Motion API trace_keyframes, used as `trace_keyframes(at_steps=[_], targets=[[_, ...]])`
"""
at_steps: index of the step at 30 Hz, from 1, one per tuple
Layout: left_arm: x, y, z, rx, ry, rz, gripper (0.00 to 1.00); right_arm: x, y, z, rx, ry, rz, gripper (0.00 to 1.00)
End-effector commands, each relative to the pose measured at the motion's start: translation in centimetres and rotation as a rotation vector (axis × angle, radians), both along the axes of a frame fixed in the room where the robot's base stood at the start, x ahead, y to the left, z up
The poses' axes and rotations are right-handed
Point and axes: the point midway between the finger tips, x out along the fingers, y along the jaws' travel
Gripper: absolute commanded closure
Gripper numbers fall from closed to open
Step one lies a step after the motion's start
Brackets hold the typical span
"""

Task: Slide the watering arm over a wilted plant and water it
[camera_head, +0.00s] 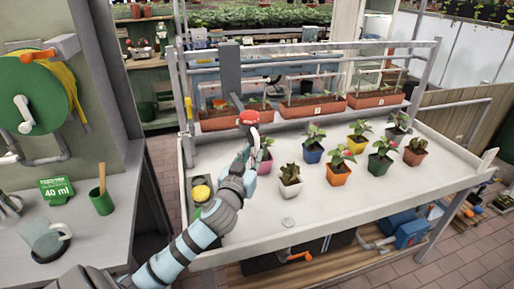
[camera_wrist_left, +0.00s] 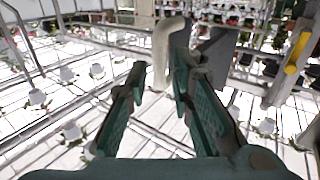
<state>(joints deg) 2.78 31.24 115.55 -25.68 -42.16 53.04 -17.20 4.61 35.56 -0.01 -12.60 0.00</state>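Several potted plants stand on the white table (camera_head: 330,215). The plant in the white pot (camera_head: 290,191) looks brownish and low; the plant in the terracotta pot (camera_head: 415,157) also looks dull. Plants in the orange pot (camera_head: 340,177), green pot (camera_head: 380,166) and blue pot (camera_head: 312,155) look greener. A grey post with a red-topped part (camera_head: 249,117), seemingly the watering arm, rises at the table's left. My left gripper (camera_head: 247,148) is just below the red part, partly hiding a pink pot (camera_head: 265,167). In the wrist view its fingers (camera_wrist_left: 157,82) are apart, a pale curved pipe (camera_wrist_left: 165,45) beyond them.
A yellow-topped button (camera_head: 201,192) sits at the table's left edge by my arm. Red-brown planters (camera_head: 317,113) line the back behind a rail. The table's front is mostly clear.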

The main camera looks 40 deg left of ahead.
Motion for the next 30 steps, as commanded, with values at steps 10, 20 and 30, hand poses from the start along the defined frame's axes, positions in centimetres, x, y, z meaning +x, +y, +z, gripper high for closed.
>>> trace_keyframes(at_steps=[10,20,30], targets=[[4.4,1.7,-0.1,-0.001,0.002,0.001,0.79,0.0,0.0,0.1,0.000,0.001,0.000,1.00],[4.5,1.8,-0.1,0.000,0.003,0.000,0.90,0.0,0.0,0.1,0.000,0.001,0.000,1.00],[4.5,1.8,-0.1,0.000,0.003,0.000,1.00,0.0,0.0,0.1,0.000,0.001,0.000,1.00]])
